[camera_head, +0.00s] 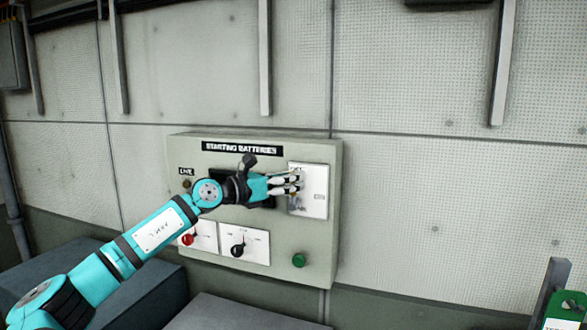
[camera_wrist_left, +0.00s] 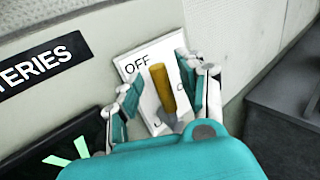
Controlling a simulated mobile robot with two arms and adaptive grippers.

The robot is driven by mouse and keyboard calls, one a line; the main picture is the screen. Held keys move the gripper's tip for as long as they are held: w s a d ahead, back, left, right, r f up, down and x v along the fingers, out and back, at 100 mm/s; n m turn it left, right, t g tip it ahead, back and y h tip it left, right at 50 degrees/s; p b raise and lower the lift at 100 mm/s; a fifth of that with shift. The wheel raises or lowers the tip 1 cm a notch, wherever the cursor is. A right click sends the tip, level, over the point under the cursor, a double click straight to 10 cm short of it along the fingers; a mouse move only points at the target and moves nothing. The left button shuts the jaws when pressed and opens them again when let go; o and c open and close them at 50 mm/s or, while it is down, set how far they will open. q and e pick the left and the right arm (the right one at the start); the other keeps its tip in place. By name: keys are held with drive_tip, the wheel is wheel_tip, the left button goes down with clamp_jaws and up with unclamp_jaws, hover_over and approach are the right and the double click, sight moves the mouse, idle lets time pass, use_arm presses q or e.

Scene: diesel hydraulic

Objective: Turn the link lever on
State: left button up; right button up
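The link lever (camera_wrist_left: 162,88) has a yellow-brown handle and stands out from a white plate (camera_head: 314,199) on the right side of the "STARTING BATTERIES" panel. In the left wrist view, "OFF" is printed at the plate's upper left, near the handle's tip. Another label on the right is partly hidden by a finger. My left gripper (camera_head: 297,183) is in front of the plate. Its fingers are open on both sides of the handle, with gaps visible between. The lever's base is partly hidden by my gripper. My right gripper is not in view.
The grey panel box (camera_head: 322,154) is on the wall. Below are a red knob (camera_head: 187,239), a black knob (camera_head: 238,250) and a green button (camera_head: 299,260). A dark display (camera_wrist_left: 60,150) is left of the plate. Dark cabinets (camera_head: 150,285) stand below.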

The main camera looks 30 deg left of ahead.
use_arm(q)
drive_tip(key=shift+w+d, duration=0.25)
drive_tip(key=shift+w, duration=0.35)
clamp_jaws()
drive_tip(key=shift+w+f, duration=0.15)
drive_tip(key=shift+w, duration=0.05)
